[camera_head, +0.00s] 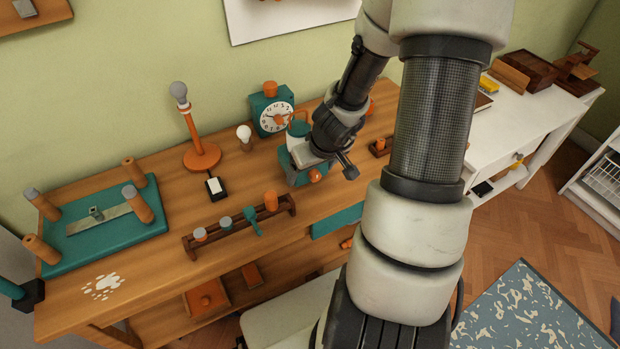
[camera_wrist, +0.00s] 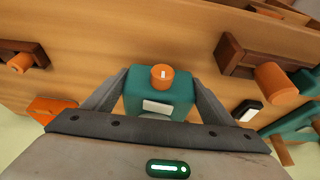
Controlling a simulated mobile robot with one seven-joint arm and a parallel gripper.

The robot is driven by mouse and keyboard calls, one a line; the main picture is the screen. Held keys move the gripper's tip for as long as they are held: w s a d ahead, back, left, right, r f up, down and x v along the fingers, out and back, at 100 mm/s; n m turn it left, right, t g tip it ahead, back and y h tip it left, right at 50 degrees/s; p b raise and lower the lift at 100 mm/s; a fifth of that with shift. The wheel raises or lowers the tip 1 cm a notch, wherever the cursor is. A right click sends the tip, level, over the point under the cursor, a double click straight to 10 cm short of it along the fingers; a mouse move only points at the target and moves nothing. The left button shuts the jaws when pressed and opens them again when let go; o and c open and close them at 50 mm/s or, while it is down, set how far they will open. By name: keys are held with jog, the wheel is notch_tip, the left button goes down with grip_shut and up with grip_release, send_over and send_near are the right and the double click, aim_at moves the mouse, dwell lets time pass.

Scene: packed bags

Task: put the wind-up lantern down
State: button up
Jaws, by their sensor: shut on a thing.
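The wind-up lantern appears to be the teal body with an orange knob that my gripper (camera_head: 318,163) holds over the wooden workbench (camera_head: 150,262). In the head view, the teal lantern body (camera_head: 291,172) shows beside and below the fingers, with the knob facing the front. In the wrist view, the lantern (camera_wrist: 160,95) sits between the two fingers of my gripper (camera_wrist: 161,78), with its orange knob and a pale label visible. My gripper is shut on it. Whether its base touches the bench is hard to tell.
A teal clock (camera_head: 271,112) and a bulb (camera_head: 244,134) stand behind. An orange lamp (camera_head: 195,130) and a small dark block (camera_head: 215,188) are left. A peg rack (camera_head: 240,228) lies along the front left. A small peg block (camera_head: 380,148) is right. Bare bench lies between them.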

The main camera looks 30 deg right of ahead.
jog(key=shift+f, duration=0.85)
jog(key=shift+f+b, duration=0.15)
jog(key=shift+b, duration=0.2)
jog(key=o, duration=1.5)
jog(key=shift+o, duration=0.2)
jog(key=shift+r+p, duration=0.35)
jog(key=p+v, duration=0.3)
jog(key=v, duration=0.8)
jog(key=shift+s+r+p, duration=0.2)
jog(key=shift+r+p, duration=0.05)
jog(key=shift+p, duration=0.1)
